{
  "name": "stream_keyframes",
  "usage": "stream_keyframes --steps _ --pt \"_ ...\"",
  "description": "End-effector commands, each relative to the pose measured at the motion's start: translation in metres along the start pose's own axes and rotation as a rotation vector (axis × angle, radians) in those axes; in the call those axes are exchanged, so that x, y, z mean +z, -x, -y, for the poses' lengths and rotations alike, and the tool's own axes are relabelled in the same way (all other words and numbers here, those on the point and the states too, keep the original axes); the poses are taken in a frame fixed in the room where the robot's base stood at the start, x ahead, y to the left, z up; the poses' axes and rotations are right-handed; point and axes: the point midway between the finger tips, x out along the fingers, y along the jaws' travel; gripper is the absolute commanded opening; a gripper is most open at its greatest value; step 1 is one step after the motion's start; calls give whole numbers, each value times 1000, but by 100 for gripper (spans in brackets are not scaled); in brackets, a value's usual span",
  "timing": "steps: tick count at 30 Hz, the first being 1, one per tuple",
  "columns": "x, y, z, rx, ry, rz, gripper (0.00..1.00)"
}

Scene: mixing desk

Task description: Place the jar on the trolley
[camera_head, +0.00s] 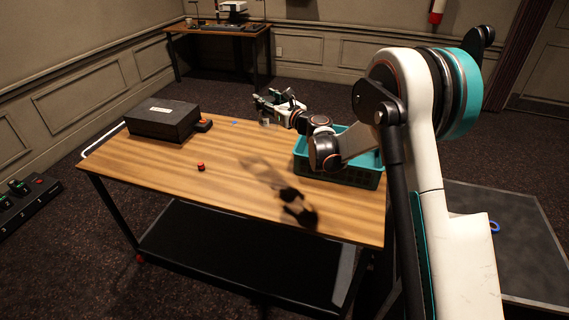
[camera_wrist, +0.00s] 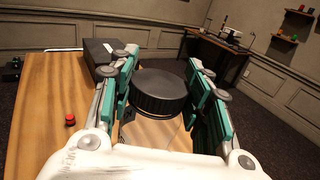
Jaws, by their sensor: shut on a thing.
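The jar (camera_wrist: 158,92) has a wide black ribbed lid and a clear body below it. It sits between the two teal-padded fingers of my gripper (camera_wrist: 161,62), which is shut on it. In the head view my gripper (camera_head: 270,104) is held above the far side of the trolley (camera_head: 225,190), with its shadow on the top. The trolley has a wooden top, a black lower shelf and a pale handle at the left. The jar is mostly hidden by the gripper in the head view, and I cannot tell its exact height over the top.
A black box (camera_head: 162,120) stands at the trolley's left end, with a small dark block (camera_head: 204,126) beside it. A small red object (camera_head: 201,167) lies near the middle. A teal basket (camera_head: 340,174) stands at the right.

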Motion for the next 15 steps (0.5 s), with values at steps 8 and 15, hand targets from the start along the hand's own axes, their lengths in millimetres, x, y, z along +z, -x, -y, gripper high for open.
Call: stream_keyframes --steps 8,15 --pt "4 -49 -36 179 0 -1 3" --pt "-44 -51 -38 187 0 -1 3"
